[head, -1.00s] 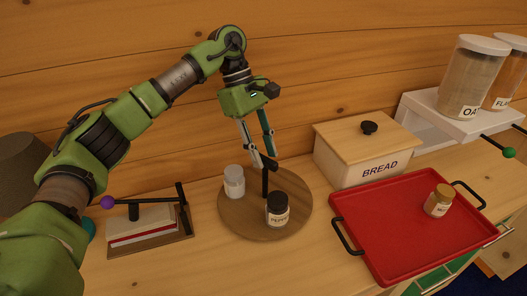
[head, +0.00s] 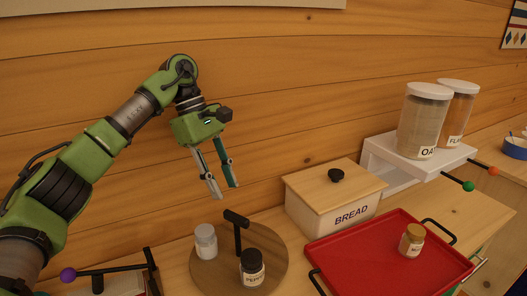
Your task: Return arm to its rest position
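My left arm comes in from the left. Its gripper (head: 226,191) hangs in the air above the round wooden turntable (head: 208,275), clear of the black T-shaped handle (head: 237,232). Its two fingers are apart with nothing between them. A white-lidded shaker (head: 206,243) and a dark-lidded pepper jar (head: 252,268) stand on the turntable. My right gripper is not in view.
A bread box (head: 335,198) stands right of the turntable. In front of it is a red tray (head: 375,250) holding a small jar (head: 411,241). A white shelf unit (head: 400,167) bears two canisters (head: 424,120). A purple-knobbed lever (head: 68,275) is at lower left.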

